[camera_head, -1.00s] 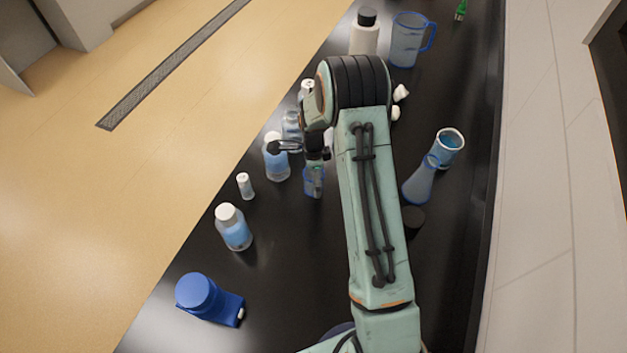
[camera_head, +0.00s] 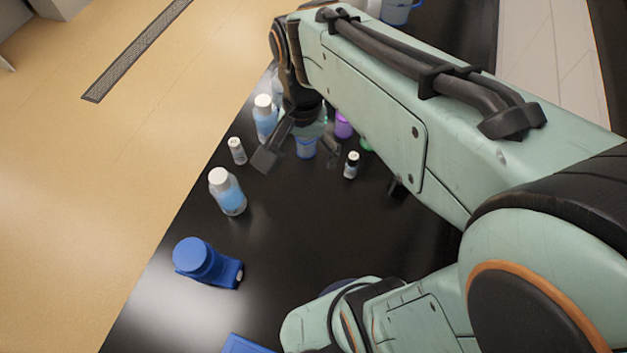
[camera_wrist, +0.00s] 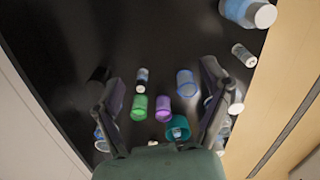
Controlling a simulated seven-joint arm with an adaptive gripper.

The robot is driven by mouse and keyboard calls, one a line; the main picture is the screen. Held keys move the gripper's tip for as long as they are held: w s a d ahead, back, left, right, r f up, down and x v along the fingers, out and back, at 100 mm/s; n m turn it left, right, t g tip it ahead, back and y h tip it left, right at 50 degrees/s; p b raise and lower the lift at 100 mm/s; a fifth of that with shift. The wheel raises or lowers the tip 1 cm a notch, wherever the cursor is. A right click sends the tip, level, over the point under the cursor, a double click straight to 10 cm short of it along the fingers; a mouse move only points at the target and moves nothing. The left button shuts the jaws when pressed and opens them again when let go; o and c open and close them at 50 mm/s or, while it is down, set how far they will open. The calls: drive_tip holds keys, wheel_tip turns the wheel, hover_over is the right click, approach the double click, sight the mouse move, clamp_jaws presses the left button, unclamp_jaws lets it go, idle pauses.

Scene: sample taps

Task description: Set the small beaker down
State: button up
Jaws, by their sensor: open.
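The small beaker, a clear cup with a blue rim and blue contents (camera_head: 306,148), appears to stand on the black bench in the head view. In the wrist view, a blue-rimmed beaker (camera_wrist: 186,82) shows ahead, between the fingers in the picture; I take it to be the same one. My gripper (camera_head: 299,157) is open, its fingers spread to either side of the beaker in the head view. In the wrist view my gripper (camera_wrist: 163,80) has nothing held between its fingertips. Part of the beaker's top is hidden by my wrist in the head view.
Close by stand a purple cup (camera_wrist: 163,108), a green cup (camera_wrist: 139,107), a teal beaker (camera_wrist: 178,130) and a black-capped vial (camera_head: 351,165). White-capped bottles (camera_head: 227,192) line the left bench edge. A blue item (camera_head: 207,262) lies nearer. Bare bench lies in front.

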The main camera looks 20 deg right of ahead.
drive_tip(key=s+a+n, duration=0.2)
drive_tip(key=s+n, duration=0.5)
drive_tip(key=s, duration=0.4)
drive_tip(key=shift+a+n, duration=0.15)
drive_tip(key=shift+n, duration=0.25)
